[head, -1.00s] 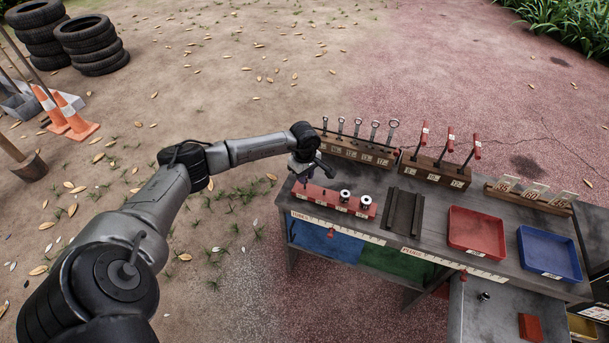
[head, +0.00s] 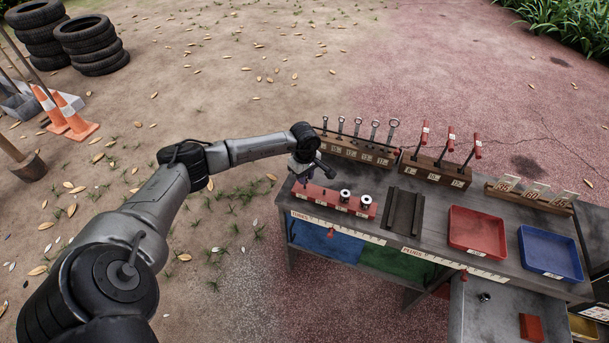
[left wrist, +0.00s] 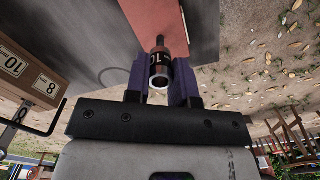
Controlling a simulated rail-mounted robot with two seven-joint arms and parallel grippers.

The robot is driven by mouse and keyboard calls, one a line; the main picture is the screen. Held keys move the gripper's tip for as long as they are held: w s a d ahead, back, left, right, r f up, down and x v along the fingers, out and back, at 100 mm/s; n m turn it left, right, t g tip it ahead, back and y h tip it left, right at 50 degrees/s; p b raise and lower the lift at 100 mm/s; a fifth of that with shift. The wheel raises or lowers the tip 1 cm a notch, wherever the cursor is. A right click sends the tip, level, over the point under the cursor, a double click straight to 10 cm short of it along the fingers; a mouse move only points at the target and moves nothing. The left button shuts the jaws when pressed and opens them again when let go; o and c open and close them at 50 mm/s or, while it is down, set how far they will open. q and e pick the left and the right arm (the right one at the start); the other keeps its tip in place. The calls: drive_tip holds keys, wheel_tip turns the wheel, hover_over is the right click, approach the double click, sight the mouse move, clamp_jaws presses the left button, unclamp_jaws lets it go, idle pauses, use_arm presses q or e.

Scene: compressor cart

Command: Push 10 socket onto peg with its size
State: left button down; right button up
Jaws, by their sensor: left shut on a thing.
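My left gripper (head: 303,183) is over the left end of the red peg rail (head: 329,200) on the cart top. In the left wrist view the purple fingers of this gripper (left wrist: 160,84) are shut on a metal socket with a dark band marked 10 (left wrist: 159,68). The socket lies in line with the red rail (left wrist: 158,14), close to it; I cannot tell whether it is on a peg. Two other sockets stand on the rail, one near the middle (head: 345,195) and one at the right end (head: 366,201). My right gripper is not in view.
Behind the rail is a wooden wrench rack (head: 358,151), with a hex key rack (head: 436,172) to its right. A dark slotted block (head: 404,212), a red tray (head: 476,231) and a blue tray (head: 549,254) stand to the right. An open grey drawer (head: 500,318) juts out in front.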

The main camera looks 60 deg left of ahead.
use_arm(q)
drive_tip(key=shift+f+b, duration=1.1)
drive_tip(key=shift+f, duration=0.35)
drive_tip(key=c, duration=0.9)
unclamp_jaws()
wheel_tip(320, 180, up, 14)
drive_tip(key=p, duration=0.3)
